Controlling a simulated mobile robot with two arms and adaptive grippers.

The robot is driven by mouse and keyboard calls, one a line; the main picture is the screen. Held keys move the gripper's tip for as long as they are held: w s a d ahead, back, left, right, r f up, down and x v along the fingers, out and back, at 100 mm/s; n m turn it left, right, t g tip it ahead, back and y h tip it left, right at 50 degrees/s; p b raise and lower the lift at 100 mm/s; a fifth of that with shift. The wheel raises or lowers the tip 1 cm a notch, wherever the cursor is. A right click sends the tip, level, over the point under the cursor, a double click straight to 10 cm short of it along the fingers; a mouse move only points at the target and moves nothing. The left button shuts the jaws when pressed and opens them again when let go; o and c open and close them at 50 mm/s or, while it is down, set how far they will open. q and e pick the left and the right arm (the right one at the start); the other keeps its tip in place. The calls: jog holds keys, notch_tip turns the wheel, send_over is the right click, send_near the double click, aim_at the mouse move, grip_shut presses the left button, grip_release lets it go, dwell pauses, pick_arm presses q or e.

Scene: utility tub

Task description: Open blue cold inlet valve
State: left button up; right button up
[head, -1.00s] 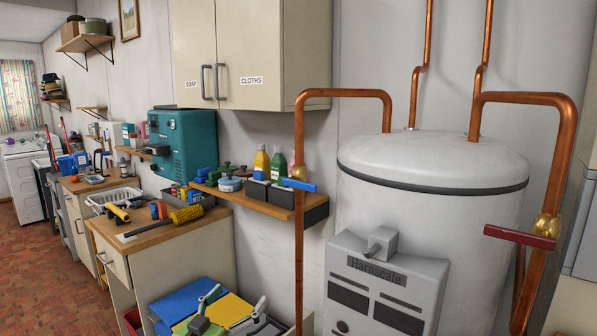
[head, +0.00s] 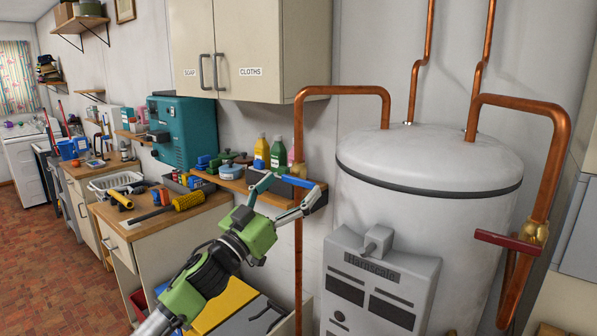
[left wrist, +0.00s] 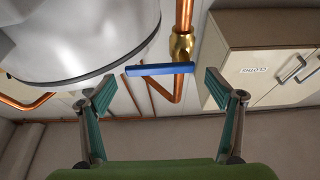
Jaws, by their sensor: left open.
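The blue valve handle (head: 299,182) is a flat bar on the left copper pipe (head: 299,250), left of the white tank. In the left wrist view the blue handle (left wrist: 160,68) lies crosswise below a brass valve body (left wrist: 181,46). My left gripper (head: 285,194) is open at the handle in the head view. In the left wrist view my left gripper (left wrist: 160,90) has its fingers spread to either side of the handle, with nothing held. I cannot tell whether a finger touches it. My right gripper is not in view.
The white tank (head: 430,180) and its grey Harnscale box (head: 375,285) stand to the right. A red valve handle (head: 508,241) is on the right pipe. A wooden shelf (head: 236,184) with bottles is behind my gripper. The wall cupboard (head: 250,45) hangs above.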

aim_at(297, 179)
pick_arm(q)
jog(key=shift+p+x, duration=0.3)
jog(key=shift+x, duration=1.35)
jog(key=c, duration=1.6)
